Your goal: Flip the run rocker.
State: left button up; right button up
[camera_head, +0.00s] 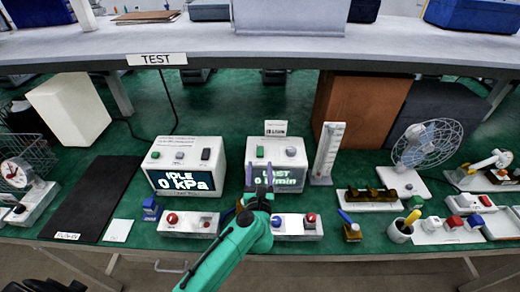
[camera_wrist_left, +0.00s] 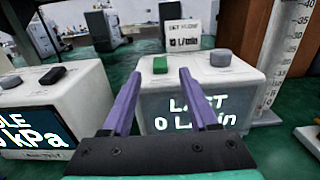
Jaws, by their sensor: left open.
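My left gripper (camera_head: 259,176) is open and empty, with its purple fingers in front of the white flow box (camera_head: 276,158) whose screen reads "LAST 0 L/min". In the left wrist view, the fingertips (camera_wrist_left: 160,75) frame a green block-shaped switch (camera_wrist_left: 160,65) on the box's top; no contact is clear. A grey knob (camera_wrist_left: 221,58) sits right of it. The pressure box (camera_head: 184,165), reading "IDLE 0 kPa", carries a green button (camera_head: 155,154), a grey knob (camera_head: 180,154) and a black rocker (camera_head: 206,154). I cannot read which switch is labelled run. My right gripper is not in view.
Low white panels with red buttons (camera_head: 190,223) stand in front of both boxes. A white scale column (camera_head: 327,150) stands right of the flow box, with a fan (camera_head: 427,145) farther right. A shelf edge marked TEST (camera_head: 157,59) overhangs behind. A black mat (camera_head: 95,198) lies left.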

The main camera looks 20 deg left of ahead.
aim_at(260, 150)
pick_arm(q)
jog(key=x, duration=0.7)
jog(key=shift+w+a+f, duration=0.1)
jog(key=shift+w+f, duration=0.05)
jog(key=shift+f, duration=0.05)
grip_shut()
jog(key=g+p, duration=0.1)
jog(key=p, duration=0.4)
jog(key=r+g+p, duration=0.1)
jog(key=p, duration=0.5)
jog(key=shift+w+r+g+h, duration=0.2)
jog(key=shift+w+g+h, duration=0.1)
jog(key=shift+h, duration=0.1)
jog(key=shift+f+g+p, duration=0.3)
jog(key=shift+f+p, duration=0.05)
jog(key=shift+p, duration=0.3)
jog(key=shift+f, duration=0.15)
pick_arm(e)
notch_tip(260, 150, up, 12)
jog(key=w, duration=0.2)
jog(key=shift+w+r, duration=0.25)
pick_arm(q)
grip_release()
